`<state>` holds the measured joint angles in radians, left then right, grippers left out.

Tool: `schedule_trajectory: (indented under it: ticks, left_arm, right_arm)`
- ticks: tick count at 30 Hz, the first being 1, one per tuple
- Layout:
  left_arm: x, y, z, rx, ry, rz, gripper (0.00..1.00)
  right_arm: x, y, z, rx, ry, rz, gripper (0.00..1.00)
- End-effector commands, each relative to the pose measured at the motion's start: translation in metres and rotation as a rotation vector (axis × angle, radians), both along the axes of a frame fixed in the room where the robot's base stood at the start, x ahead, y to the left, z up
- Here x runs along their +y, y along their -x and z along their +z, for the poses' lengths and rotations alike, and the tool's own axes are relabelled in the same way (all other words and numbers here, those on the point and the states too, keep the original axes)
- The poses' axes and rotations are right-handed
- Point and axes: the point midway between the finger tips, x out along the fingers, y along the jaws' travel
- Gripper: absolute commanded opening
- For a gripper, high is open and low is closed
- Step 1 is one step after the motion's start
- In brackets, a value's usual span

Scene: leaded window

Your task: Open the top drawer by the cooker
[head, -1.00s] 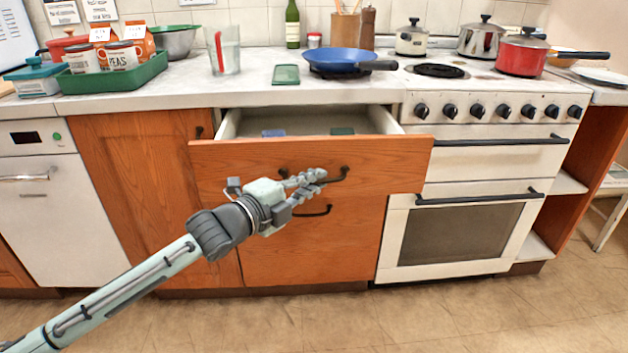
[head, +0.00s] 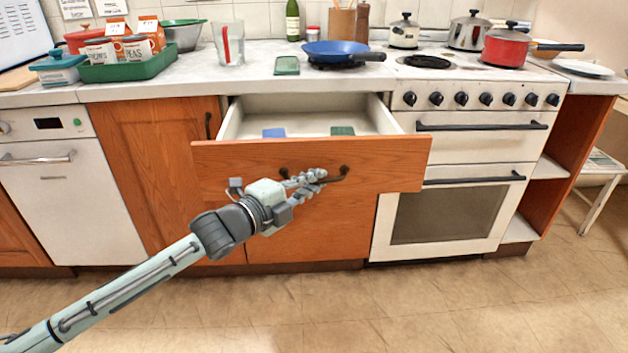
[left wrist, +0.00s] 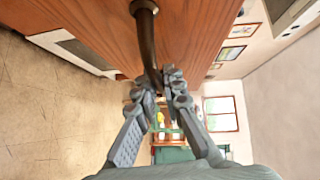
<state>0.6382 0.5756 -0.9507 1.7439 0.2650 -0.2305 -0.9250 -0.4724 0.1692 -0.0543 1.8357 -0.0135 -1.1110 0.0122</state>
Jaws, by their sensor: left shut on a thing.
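The top drawer (head: 375,160) beside the cooker has an orange wooden front and stands well open. Its white inside shows a blue item (head: 274,133) and a green item (head: 342,131) lying on the bottom. My left gripper (head: 314,177) is at the drawer front, shut on the dark bar handle (head: 343,174). In the left wrist view the handle (left wrist: 147,40) runs down between the fingers (left wrist: 165,95). The cooker (head: 466,150) is white and stands right of the drawer. My right gripper is not in view.
On the worktop (head: 200,78) stand a blue pan (head: 338,51), a green tray (head: 130,72) with packets and cans, and a clear jug (head: 229,45). A red pot (head: 503,50) sits on the cooker. The floor (head: 400,310) in front is clear.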

Motion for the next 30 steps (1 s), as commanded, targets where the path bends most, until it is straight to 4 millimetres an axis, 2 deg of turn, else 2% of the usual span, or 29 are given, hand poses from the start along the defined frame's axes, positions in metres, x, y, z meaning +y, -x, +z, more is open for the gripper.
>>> schedule_trajectory:
  ticks: [4,5,10,22,30]
  left_arm:
    - [0.001,0.0,0.0,-0.001,-0.002,0.002,0.0]
    - [0.001,0.0,0.0,0.0,-0.002,0.002,0.1]
    - [0.001,0.0,0.0,0.0,-0.002,0.001,0.3]
    - [0.006,0.006,0.0,0.0,-0.002,0.001,0.3]
    - [0.042,0.044,0.003,0.002,-0.004,0.002,0.3]
  right_arm:
    - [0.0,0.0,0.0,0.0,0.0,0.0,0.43]
    - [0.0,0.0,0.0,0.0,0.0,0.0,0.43]
    - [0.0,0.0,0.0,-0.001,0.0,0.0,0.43]
    - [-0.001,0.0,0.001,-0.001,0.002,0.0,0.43]
    - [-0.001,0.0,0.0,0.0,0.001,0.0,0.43]
